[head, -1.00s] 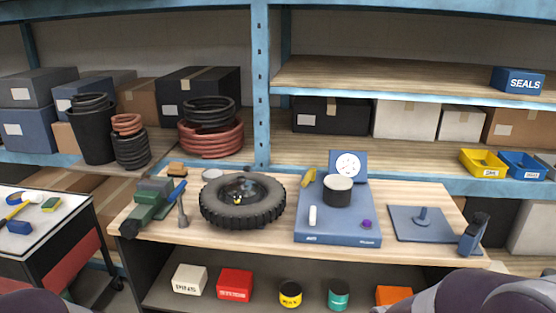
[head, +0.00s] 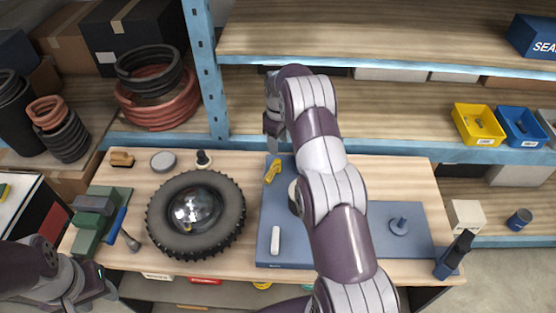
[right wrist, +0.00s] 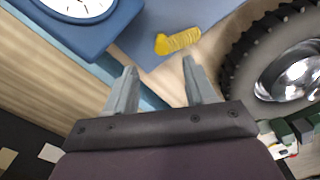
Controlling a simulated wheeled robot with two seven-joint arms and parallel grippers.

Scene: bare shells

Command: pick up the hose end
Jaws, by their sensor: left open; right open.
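A short yellow ribbed piece (head: 272,172), which looks like the hose end, lies on the far left corner of the blue panel (head: 268,235) on the workbench. It also shows in the right wrist view (right wrist: 178,41), ahead of the fingertips and apart from them. My right gripper (head: 276,142) is open and empty, just beyond the yellow piece and above the bench's back edge. Its two spread fingers show in the right wrist view (right wrist: 160,72). My left gripper (head: 97,287) is at the lower left, in front of the bench and away from the yellow piece.
A tyre (head: 165,240) with a shiny hub lies left of the panel. A white dial on a blue stand (right wrist: 90,20) is close to my right gripper. A green vise (head: 92,215) sits at the bench's left. Coiled hoses (head: 150,95) rest on the shelf behind. My right arm hides the panel's middle.

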